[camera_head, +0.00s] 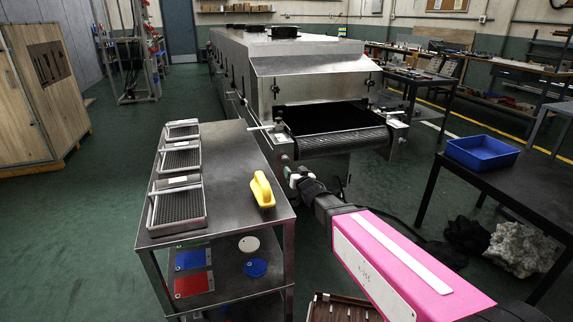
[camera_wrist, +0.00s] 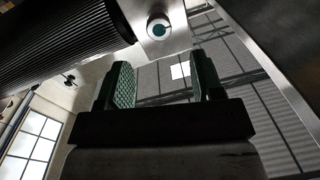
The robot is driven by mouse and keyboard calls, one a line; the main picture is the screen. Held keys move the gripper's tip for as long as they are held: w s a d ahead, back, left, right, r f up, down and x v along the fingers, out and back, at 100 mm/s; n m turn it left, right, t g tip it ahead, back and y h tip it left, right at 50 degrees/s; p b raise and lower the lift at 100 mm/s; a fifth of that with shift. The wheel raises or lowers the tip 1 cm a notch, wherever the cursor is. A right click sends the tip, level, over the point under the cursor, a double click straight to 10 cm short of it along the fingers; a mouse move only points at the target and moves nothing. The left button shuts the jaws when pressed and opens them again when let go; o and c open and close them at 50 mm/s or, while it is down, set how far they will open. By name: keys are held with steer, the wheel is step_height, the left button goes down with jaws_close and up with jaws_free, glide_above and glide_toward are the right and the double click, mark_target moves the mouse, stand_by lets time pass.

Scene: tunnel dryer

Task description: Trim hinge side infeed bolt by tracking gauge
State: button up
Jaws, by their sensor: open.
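The tunnel dryer (camera_head: 310,68) stands at the centre back with its open mouth toward me. Its dark infeed belt (camera_head: 342,140) ends in a ribbed roller, which also shows at upper left in the wrist view (camera_wrist: 60,45). A round bolt head (camera_wrist: 158,28) with a teal centre sits in a pale metal block beside the roller. My gripper (camera_wrist: 163,78) is open and empty, its two green-padded fingers apart below the bolt head and not around it. In the head view my gripper (camera_head: 299,176) is by the belt's left front corner. I cannot make out a tracking gauge scale.
A steel cart (camera_head: 232,160) with wire-mesh trays (camera_head: 180,205) and a yellow-handled tool (camera_head: 262,190) stands close left of my arm. A dark table (camera_head: 510,185) with a blue bin (camera_head: 482,152) is at right. Green floor is open at far left.

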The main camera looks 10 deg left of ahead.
mark_target(287, 162)
steer(key=x, duration=0.8)
steer(key=shift+w+a, duration=0.1)
steer(key=shift+w, duration=0.2)
steer(key=shift+c, duration=0.3)
steer(key=c, duration=0.9)
